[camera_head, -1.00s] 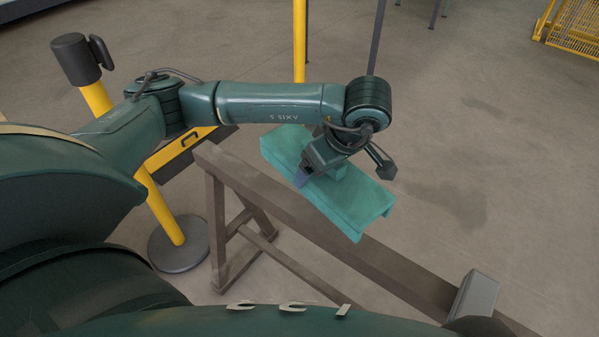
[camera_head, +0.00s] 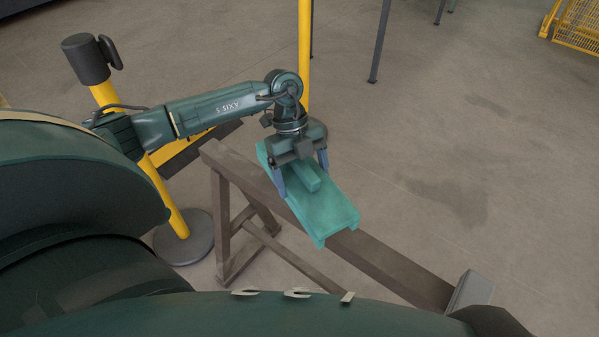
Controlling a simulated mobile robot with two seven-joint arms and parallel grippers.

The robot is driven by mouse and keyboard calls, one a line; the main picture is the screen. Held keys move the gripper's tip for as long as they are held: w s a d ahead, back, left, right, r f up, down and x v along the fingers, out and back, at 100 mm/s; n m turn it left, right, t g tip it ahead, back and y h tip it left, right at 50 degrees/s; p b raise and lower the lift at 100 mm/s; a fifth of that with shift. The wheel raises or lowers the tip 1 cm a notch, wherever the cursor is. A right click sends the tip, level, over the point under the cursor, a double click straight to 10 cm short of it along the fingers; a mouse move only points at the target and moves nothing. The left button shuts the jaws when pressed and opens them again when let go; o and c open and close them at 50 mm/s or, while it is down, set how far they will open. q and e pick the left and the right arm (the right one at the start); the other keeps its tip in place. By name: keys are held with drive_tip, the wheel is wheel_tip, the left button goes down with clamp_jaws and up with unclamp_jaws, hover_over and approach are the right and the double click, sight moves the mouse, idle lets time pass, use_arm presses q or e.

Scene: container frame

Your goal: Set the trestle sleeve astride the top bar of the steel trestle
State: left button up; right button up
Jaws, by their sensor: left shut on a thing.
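The trestle sleeve (camera_head: 335,212) is a teal channel-shaped piece with a raised block along its top. It overlaps the top bar (camera_head: 390,265) of the brown steel trestle in the picture, its long side looking skewed to the bar. I cannot tell whether it rests on the bar or hangs above it. My left gripper (camera_head: 303,182) points down over the sleeve, with its fingers on either side of the raised block, shut on it. The sleeve hides part of the bar.
A yellow post (camera_head: 304,60) stands behind the sleeve. Another yellow post (camera_head: 172,208) on a round grey base stands left of the trestle. A yellow rack (camera_head: 575,25) is far right. The floor at right is clear.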

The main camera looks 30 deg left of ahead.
use_arm(q)
drive_tip(key=n, duration=0.1)
drive_tip(key=n+t, duration=0.1)
drive_tip(key=n, duration=0.2)
drive_tip(key=shift+a+f+t, duration=0.3)
drive_tip(key=shift+a, duration=0.05)
use_arm(e)
drive_tip(key=shift+f, duration=0.15)
use_arm(q)
drive_tip(key=shift+r+p, duration=0.2)
drive_tip(key=shift+p, duration=0.4)
drive_tip(key=shift+f+b, duration=0.3)
drive_tip(key=shift+f, duration=0.1)
drive_tip(key=shift+f+b, duration=0.4)
drive_tip(key=shift+f, duration=0.45)
drive_tip(key=shift+f+b, duration=0.4)
drive_tip(key=shift+f, duration=0.65)
use_arm(e)
drive_tip(key=shift+s+d+r, duration=0.2)
drive_tip(key=shift+d+r, duration=0.05)
drive_tip(key=shift+r, duration=0.05)
use_arm(q)
drive_tip(key=shift+p, duration=0.4)
use_arm(e)
drive_tip(key=shift+r, duration=0.3)
